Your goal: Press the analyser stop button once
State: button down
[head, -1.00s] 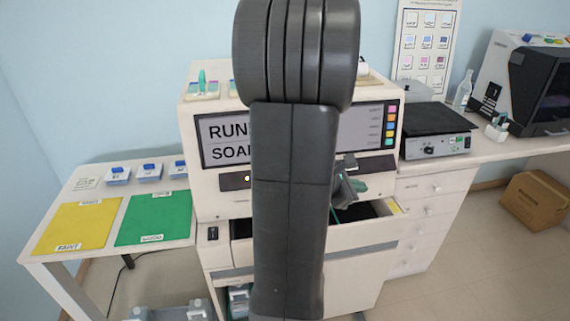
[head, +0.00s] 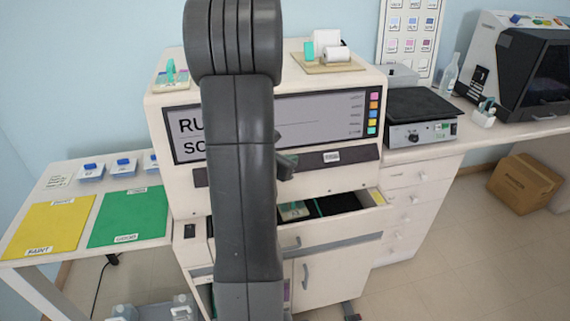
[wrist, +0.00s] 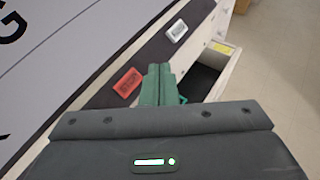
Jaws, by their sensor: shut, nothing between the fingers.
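The analyser (head: 360,90) is a large cream machine with a grey screen (head: 320,108) and a dark strip below it. In the wrist view a red rectangular piece (wrist: 128,82) with dark, unreadable print sits on that strip. It looks like the stop button, though I cannot read it. In the head view my arm hides that area. My gripper (wrist: 158,70) has its green fingers together and empty. The fingertips appear just right of the red piece, in front of the strip; I cannot tell whether they touch. In the head view my gripper (head: 287,164) is partly hidden behind my arm.
An open drawer (head: 345,203) sticks out below. Yellow (head: 48,225) and green (head: 130,217) mats lie on the left table. A black-topped device (head: 420,110) stands right. Floor to the right is mostly clear.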

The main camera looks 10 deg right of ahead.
jog(key=w+f+b, duration=0.2)
jog(key=w+f, duration=0.4)
jog(key=shift+b, duration=0.3)
jog(key=shift+a, duration=0.1)
jog(key=shift+w+f, duration=0.1)
jog(key=shift+f, duration=0.05)
dwell(1.8)
jog(key=shift+w+f+b, duration=0.2)
jog(key=shift+w+b, duration=0.05)
jog(key=shift+b, duration=0.35)
jog(key=shift+w+f+b, duration=0.2)
jog(key=shift+f+b, duration=0.05)
jog(key=shift+b, duration=0.15)
jog(key=shift+s+r, duration=0.1)
jog(key=shift+r, duration=0.05)
dwell(0.6)
jog(key=shift+s+r, duration=0.4)
